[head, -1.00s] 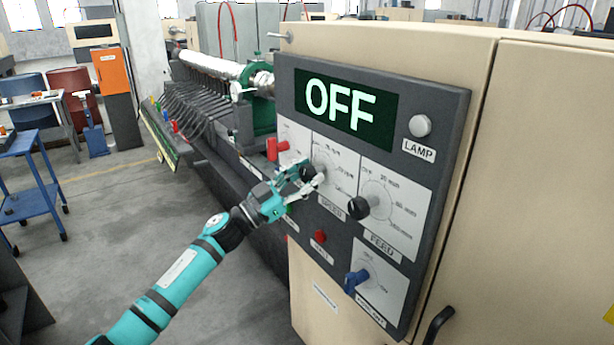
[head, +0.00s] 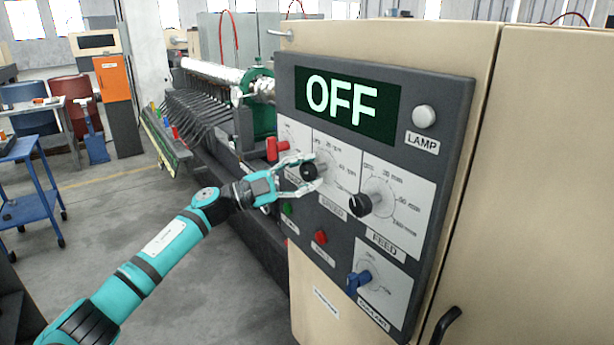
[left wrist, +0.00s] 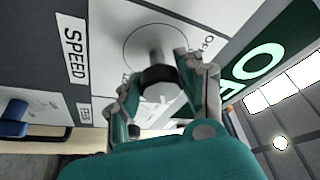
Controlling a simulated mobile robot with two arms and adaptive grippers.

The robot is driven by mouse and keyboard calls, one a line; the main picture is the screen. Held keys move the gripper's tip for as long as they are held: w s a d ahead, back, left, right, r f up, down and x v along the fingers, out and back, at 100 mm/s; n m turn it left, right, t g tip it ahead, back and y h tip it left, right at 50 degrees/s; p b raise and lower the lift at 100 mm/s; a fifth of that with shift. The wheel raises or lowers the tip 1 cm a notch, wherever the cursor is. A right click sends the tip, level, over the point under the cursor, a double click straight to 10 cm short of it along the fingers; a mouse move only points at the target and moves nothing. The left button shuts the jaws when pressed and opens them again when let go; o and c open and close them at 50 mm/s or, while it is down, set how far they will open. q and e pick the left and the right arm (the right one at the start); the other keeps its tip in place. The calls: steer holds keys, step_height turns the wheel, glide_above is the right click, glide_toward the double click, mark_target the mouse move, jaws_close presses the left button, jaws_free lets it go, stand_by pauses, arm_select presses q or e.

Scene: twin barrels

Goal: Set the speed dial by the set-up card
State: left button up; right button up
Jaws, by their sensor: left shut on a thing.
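The speed dial is a black knob (head: 307,172) on a pale shaft, over a white scale plate lettered SPEED (head: 331,207). It also shows in the left wrist view (left wrist: 158,75). My left gripper (head: 312,174) comes in from the left, with one finger above and one below the knob, shut on it. In the left wrist view the fingers (left wrist: 158,90) flank the knob, hiding part of its sides and the scale. The dial's exact setting is hard to read. The display (head: 345,102) reads OFF. I cannot make out a set-up card. My right gripper is not in view.
On the same dark panel are the black FEED dial (head: 360,205), a blue knob (head: 358,281), a red lever (head: 278,149), a red button (head: 320,237), a green button (head: 287,208) and the LAMP button (head: 424,117). A blue cart (head: 25,185) stands left on open floor.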

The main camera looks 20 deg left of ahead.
arm_select(q)
steer(key=shift+m+g, duration=0.3)
steer(key=shift+m, duration=0.5)
steer(key=o, duration=1.2)
steer(key=v, duration=1.2)
